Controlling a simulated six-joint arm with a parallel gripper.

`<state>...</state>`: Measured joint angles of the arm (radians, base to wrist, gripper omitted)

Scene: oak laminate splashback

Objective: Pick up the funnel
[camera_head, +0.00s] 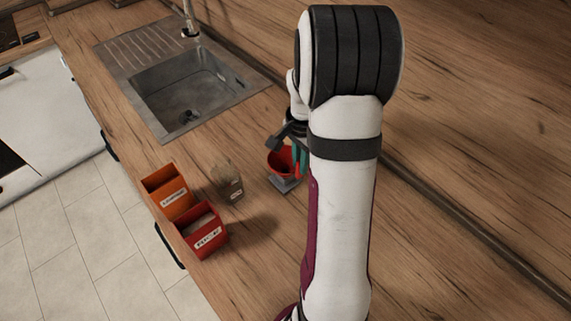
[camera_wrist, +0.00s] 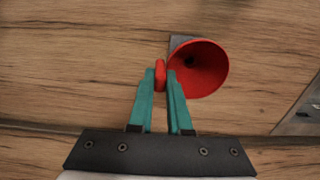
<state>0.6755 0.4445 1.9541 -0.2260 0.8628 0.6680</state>
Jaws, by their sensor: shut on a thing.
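The red funnel (camera_wrist: 205,68) shows in the wrist view with its wide mouth facing the camera and a dark hole inside. It also shows in the head view (camera_head: 281,162), partly hidden by my arm. A grey stand or block (camera_head: 285,184) is under it in the head view. My gripper (camera_wrist: 161,75) has teal fingers shut on a red tab at the funnel's left side in the wrist view. I cannot tell whether the funnel rests on the grey piece or is raised from it.
An orange bin (camera_head: 168,192) and a red bin (camera_head: 203,235), both labelled, stand near the counter's front edge. A clear labelled jar (camera_head: 228,181) stands left of the funnel. A metal sink (camera_head: 185,92) lies behind. My arm hides part of the counter; the right side looks bare.

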